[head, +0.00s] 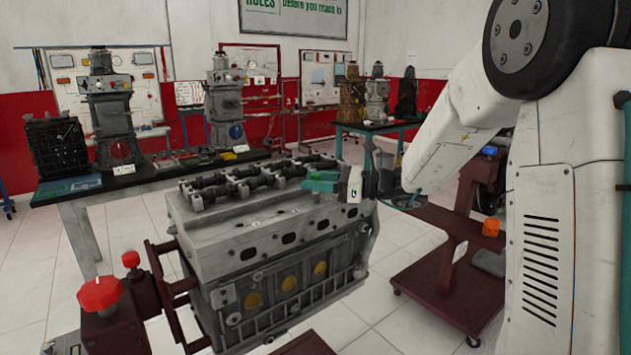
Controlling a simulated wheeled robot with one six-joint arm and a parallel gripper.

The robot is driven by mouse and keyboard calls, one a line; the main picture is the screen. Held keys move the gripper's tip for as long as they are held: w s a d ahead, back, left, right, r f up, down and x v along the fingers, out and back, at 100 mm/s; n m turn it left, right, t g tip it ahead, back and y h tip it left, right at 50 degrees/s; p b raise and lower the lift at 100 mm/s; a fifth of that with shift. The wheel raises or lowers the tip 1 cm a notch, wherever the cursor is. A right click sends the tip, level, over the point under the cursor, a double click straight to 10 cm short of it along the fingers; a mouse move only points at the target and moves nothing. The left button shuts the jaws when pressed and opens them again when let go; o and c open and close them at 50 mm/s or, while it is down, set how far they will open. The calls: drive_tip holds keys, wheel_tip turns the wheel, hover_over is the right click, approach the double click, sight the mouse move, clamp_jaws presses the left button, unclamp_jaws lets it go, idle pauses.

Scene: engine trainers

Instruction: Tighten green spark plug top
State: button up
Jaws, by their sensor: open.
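The grey engine block (260,237) stands in the middle of the head view, with a row of dark valve gear along its top. My gripper (306,181) is at the right end of the engine's top, with its white body to the right. Two short green pieces, one above the other, point left from that body and look like its fingers. They are open with a small gap, close to the valve gear. I cannot tell whether they touch it. No green spark plug top can be made out apart from these pieces; it may be hidden or too small.
A red engine stand with a red knob (99,293) is at the front left. A dark-topped bench (150,177) with engine trainers stands behind. A red wheeled stand (437,275) is at the right. Pale tiled floor lies free between them.

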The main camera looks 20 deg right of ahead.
drive_tip(key=shift+w+a, duration=0.1)
drive_tip(key=shift+a, duration=0.15)
clamp_jaws()
drive_tip(key=shift+d, duration=0.1)
drive_tip(key=shift+m+t+h, duration=0.3)
drive_tip(key=shift+m+t, duration=0.1)
drive_tip(key=shift+t, duration=0.2)
drive_tip(key=m+t+h, duration=0.4)
drive_tip(key=h, duration=0.1)
drive_tip(key=shift+m+t, duration=0.3)
drive_tip(key=shift+m+t+h, duration=0.6)
drive_tip(key=shift+m+h, duration=0.3)
drive_tip(key=shift+h, duration=0.45)
drive_tip(key=shift+m+t+h, duration=0.6)
drive_tip(key=shift+m+h, duration=0.3)
drive_tip(key=shift+h, duration=0.75)
unclamp_jaws()
